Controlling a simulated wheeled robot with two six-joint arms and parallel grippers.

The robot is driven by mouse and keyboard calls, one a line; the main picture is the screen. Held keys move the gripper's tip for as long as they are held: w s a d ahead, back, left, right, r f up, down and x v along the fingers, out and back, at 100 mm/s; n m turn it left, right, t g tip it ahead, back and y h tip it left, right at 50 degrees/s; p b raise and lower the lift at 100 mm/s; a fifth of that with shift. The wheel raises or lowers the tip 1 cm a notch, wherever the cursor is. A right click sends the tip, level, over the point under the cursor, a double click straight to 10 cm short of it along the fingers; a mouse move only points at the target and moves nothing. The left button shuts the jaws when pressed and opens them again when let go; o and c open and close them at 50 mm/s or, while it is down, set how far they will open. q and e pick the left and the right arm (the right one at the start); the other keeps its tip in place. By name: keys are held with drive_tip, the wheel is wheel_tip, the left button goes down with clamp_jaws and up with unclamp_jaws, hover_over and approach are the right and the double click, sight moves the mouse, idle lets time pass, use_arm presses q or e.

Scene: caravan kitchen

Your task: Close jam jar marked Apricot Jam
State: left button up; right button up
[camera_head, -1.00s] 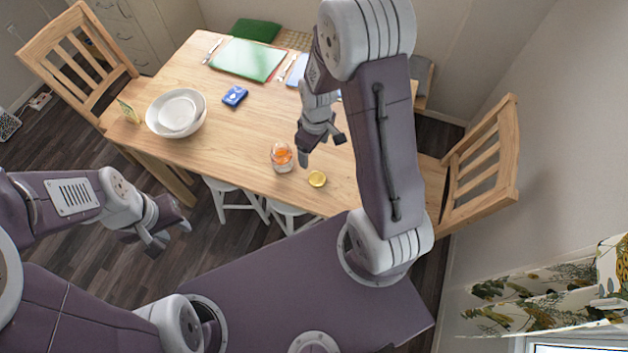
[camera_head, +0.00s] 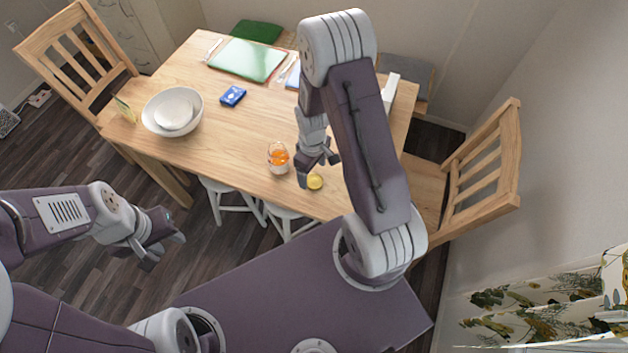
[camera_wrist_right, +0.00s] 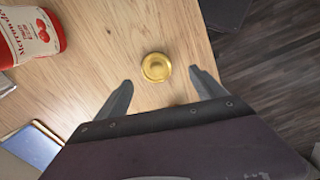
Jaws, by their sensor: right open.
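The jam jar (camera_head: 278,158) stands upright on the table near its front edge, with orange contents. In the right wrist view a red jar-like thing (camera_wrist_right: 30,38) with a pale label lies at the upper left; its lettering does not clearly read Apricot Jam. A round gold lid (camera_head: 315,182) lies flat on the table to the right of the jar and also shows in the right wrist view (camera_wrist_right: 157,67). My right gripper (camera_head: 318,170) is open and empty above the lid, its fingers (camera_wrist_right: 160,78) to either side of it. My left gripper (camera_head: 165,250) is open and empty, away from the table.
White bowls (camera_head: 172,112), a small blue box (camera_head: 233,95), a green mat (camera_head: 247,60) and cutlery (camera_head: 213,50) are on the wooden table (camera_head: 225,150). Stools (camera_head: 232,195) stand under the front edge. Chairs stand at the left (camera_head: 75,60) and right (camera_head: 485,180).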

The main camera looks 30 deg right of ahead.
sight(314, 181)
drive_tip(key=shift+s, duration=0.1)
drive_tip(key=f, duration=0.5)
drive_tip(key=shift+w+d+f, duration=0.1)
drive_tip(key=shift+w+d, duration=0.15)
drive_tip(key=shift+d, duration=0.1)
drive_tip(key=c, duration=1.4)
